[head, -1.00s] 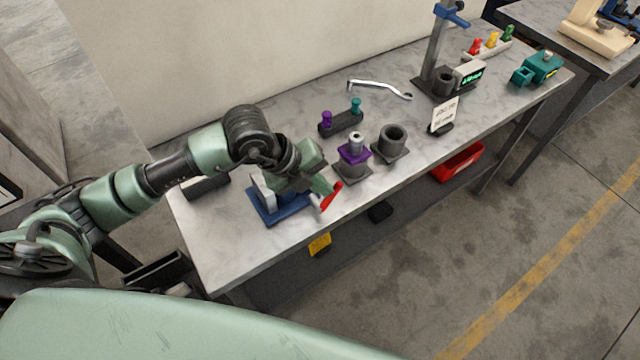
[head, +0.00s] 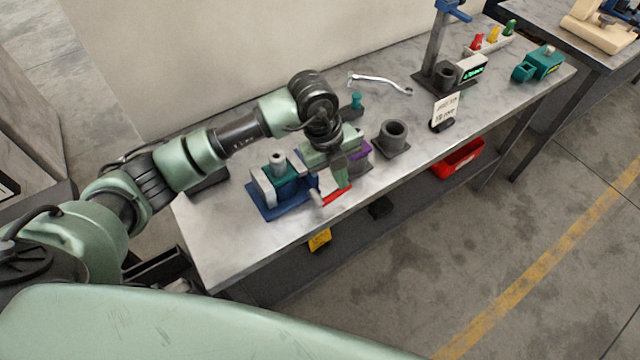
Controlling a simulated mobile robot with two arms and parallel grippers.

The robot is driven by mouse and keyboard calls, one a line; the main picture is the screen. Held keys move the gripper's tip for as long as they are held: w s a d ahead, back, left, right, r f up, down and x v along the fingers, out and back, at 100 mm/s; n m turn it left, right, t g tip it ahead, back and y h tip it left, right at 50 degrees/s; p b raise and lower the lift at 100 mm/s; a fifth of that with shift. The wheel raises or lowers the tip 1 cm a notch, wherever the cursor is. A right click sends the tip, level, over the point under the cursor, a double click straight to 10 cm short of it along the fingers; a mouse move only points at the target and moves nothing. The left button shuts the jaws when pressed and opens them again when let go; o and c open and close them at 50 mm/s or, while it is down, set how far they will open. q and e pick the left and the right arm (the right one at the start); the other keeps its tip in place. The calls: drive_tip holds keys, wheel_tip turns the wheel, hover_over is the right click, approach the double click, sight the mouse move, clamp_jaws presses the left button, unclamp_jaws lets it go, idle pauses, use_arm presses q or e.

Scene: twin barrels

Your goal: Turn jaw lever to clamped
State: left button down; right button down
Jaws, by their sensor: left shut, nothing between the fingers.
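A blue vise (head: 262,209) stands near the left front of the workbench. A teal part (head: 286,184) with a grey cylindrical top sits between its jaws. The red-gripped jaw lever (head: 337,195) sticks out at the vise's right side, pointing right and slightly back. My left gripper (head: 343,180) is shut, fingers down, right of the vise and close beside the lever. I cannot tell whether it touches the lever. The gripper and wrist hide part of the vise's right end. My right gripper is out of view.
A purple-collared part (head: 359,150) and a dark stand with a teal peg (head: 356,101) are partly hidden behind my left gripper. A grey hollow cylinder (head: 393,134) stands to the right. A wrench (head: 381,83) lies behind. The bench's left front corner is clear.

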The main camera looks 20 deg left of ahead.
use_arm(q)
drive_tip(key=shift+w+d+f+b, duration=0.2)
drive_tip(key=shift+f+b, duration=0.1)
drive_tip(key=shift+f, duration=0.05)
idle(0.5)
drive_tip(key=shift+w, duration=0.1)
